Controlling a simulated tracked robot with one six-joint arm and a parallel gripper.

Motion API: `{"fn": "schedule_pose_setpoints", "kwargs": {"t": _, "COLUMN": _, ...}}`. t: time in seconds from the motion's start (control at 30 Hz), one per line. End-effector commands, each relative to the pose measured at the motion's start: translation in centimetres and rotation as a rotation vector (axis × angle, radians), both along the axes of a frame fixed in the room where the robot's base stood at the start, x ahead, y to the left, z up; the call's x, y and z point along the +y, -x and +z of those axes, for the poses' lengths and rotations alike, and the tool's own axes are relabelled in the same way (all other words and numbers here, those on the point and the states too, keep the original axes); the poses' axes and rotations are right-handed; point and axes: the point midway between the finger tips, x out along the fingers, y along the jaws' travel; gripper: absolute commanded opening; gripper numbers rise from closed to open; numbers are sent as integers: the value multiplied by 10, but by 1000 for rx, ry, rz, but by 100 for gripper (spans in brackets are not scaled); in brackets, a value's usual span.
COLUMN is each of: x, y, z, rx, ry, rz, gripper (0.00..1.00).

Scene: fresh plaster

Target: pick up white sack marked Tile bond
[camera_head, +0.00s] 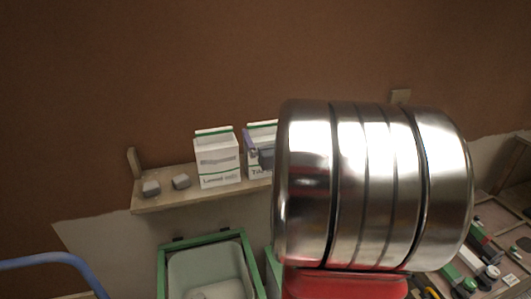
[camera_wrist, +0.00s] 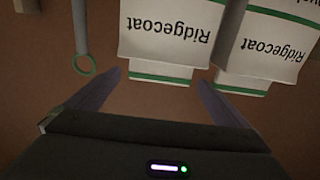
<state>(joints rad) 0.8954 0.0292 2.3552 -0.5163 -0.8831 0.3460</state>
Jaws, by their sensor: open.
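Two white sacks with green bands stand side by side on a wooden shelf (camera_head: 165,202) in the head view. The left sack (camera_head: 216,163) has small lettering that starts with "L". The right sack (camera_head: 262,131) has lettering that seems to start with "T"; my arm hides the rest, so I cannot confirm "Tile bond". In the wrist view, two white sacks, the left one (camera_wrist: 165,38) and the right one (camera_wrist: 265,48), appear upside down and both read "Ridgecoat". My gripper (camera_wrist: 160,78) is open; its fingers are apart, with nothing held between them.
Two grey blocks (camera_head: 151,188) lie on the shelf's left end. A green-rimmed bin (camera_head: 165,270) stands below. A blue curved tube (camera_head: 50,259) is at lower left. Tools (camera_head: 465,280) lie at lower right. A green ring (camera_wrist: 84,66) hangs left of the sacks in the wrist view.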

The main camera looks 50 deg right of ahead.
Motion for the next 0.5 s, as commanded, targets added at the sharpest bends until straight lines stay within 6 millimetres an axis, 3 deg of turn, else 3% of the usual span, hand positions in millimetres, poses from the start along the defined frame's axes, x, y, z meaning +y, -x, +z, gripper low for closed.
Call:
{"fn": "schedule_pose_setpoints", "kwargs": {"t": 0.3, "x": -18, "y": -34, "z": 1, "rx": 0, "ry": 0, "rz": 2, "gripper": 100}}
{"fn": "schedule_pose_setpoints", "kwargs": {"t": 0.5, "x": -23, "y": -42, "z": 1, "rx": 1, "ry": 0, "rz": 1, "gripper": 100}}
